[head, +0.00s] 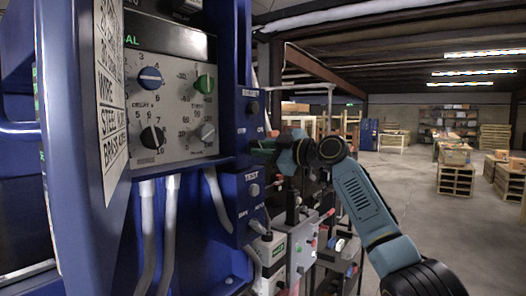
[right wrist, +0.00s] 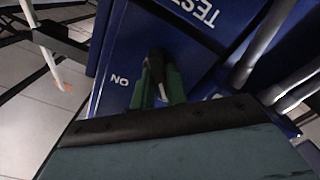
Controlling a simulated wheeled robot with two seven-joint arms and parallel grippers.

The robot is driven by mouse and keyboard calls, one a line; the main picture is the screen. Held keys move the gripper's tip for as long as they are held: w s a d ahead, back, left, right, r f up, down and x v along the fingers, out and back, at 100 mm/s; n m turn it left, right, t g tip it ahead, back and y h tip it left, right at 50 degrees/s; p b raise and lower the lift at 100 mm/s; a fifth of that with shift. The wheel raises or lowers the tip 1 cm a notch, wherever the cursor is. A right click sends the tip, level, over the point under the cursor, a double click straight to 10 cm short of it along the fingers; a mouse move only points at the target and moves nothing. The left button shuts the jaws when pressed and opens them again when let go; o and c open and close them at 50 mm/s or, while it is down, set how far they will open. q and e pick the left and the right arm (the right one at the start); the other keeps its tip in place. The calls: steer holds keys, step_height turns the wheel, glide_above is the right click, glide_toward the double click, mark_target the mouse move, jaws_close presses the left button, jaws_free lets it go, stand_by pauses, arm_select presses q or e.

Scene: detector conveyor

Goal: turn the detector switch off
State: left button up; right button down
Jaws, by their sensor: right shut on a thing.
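The detector switch is a small dark lever (right wrist: 156,60) on a blue panel (right wrist: 125,45), seen in the right wrist view with the "ON" label beside it. My right gripper (right wrist: 164,80) has its green fingers shut around this lever. In the head view my right gripper (head: 259,146) meets the narrow blue panel between the upper knob and the "TEST" box, and it hides the lever there. Which way the lever points is hard to tell. My left gripper is not in view.
The grey control panel (head: 165,95) with several round knobs is left of the gripper. Below are the "TEST" knob (head: 254,190) and a grey box (head: 300,250) with small buttons. Pale conduits (head: 148,225) run down the machine. Open floor (head: 420,210) and pallets lie to the right.

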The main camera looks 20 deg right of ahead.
steer(key=shift+n, duration=0.5)
steer(key=c, duration=1.4)
jaws_free()
steer(key=b+v, duration=0.3)
steer(key=v, duration=1)
steer(key=shift+s, duration=0.2)
steer(key=shift+d, duration=0.1)
